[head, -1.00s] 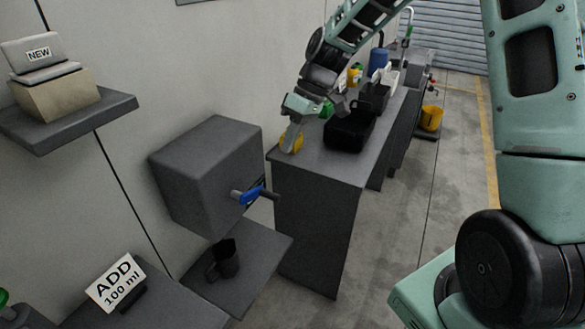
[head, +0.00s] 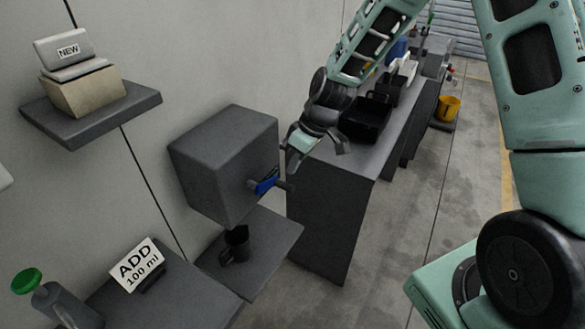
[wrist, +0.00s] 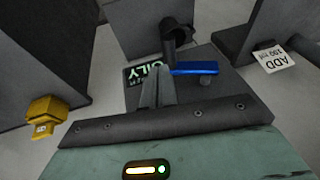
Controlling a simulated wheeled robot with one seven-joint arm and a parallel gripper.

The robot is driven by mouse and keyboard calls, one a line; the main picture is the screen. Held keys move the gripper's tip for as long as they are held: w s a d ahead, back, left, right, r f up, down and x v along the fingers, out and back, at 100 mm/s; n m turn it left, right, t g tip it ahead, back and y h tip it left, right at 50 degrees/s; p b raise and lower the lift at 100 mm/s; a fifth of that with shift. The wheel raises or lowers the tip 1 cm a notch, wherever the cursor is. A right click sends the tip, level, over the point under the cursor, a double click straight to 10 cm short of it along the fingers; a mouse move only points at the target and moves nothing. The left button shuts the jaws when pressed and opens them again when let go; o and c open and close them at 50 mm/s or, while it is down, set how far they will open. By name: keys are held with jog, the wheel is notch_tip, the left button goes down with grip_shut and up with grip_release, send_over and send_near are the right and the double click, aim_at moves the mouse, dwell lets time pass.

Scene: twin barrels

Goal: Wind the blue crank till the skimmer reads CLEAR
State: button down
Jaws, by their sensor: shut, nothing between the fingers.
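The skimmer is a grey box (head: 222,165) on the wall. Its blue crank (head: 266,185) sticks out from the front right side, and it also shows in the wrist view (wrist: 196,68). A dark panel with pale green letters reading OILY (wrist: 146,73) shows upside down in the wrist view, partly covered by my fingers. My gripper (head: 291,170) is shut and empty, just above and right of the crank in the head view. In the wrist view its fingertips (wrist: 158,72) are close to the crank's left end; I cannot tell whether they touch.
A black jug (head: 236,245) stands on the shelf under the skimmer. An ADD 100 ml sign (head: 137,264) and a green-capped bottle (head: 48,296) are at lower left. A bench (head: 335,215) with a black bin (head: 366,118) stands to the right. A yellow object (wrist: 46,115) is left in the wrist view.

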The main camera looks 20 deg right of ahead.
aim_at(291, 190)
jog(key=shift+s+a+f, duration=0.2)
jog(key=shift+a+f, duration=0.05)
jog(key=shift+f, duration=0.2)
jog(key=shift+s+a+f, duration=0.15)
jog(key=shift+a+f, duration=0.1)
jog(key=shift+f, duration=0.2)
jog(key=shift+d+f+g+y, duration=0.15)
jog(key=shift+f+g+y, duration=0.25)
jog(key=shift+f+y, duration=0.15)
jog(key=f+g+y+b, duration=0.1)
jog(key=y, duration=0.1)
jog(key=f+m+g+y+b, duration=0.1)
jog(key=f+y+b, duration=0.1)
jog(key=f+g+y+b, duration=0.1)
jog(key=f+y+b, duration=0.1)
jog(key=shift+s+a+m+g, duration=0.15)
jog(key=shift+a+m+g, duration=0.15)
jog(key=shift+a, duration=0.05)
jog(key=shift+s+a+f+m+g+y+b, duration=0.4)
jog(key=shift+a+f+g+y+b, duration=0.15)
jog(key=shift+y+b, duration=0.7)
jog(key=shift+s+a+f+m+g+y+b, duration=0.25)
jog(key=shift+s+a+f+g+y+b, duration=0.3)
jog(key=shift+y+b, duration=0.65)
jog(key=shift+s+a+f+m+g+y+b, duration=0.4)
jog(key=shift+a+g+y+b, duration=0.2)
jog(key=shift+y+b, duration=0.65)
jog(key=shift+w+y, duration=0.1)
jog(key=shift+y, duration=0.15)
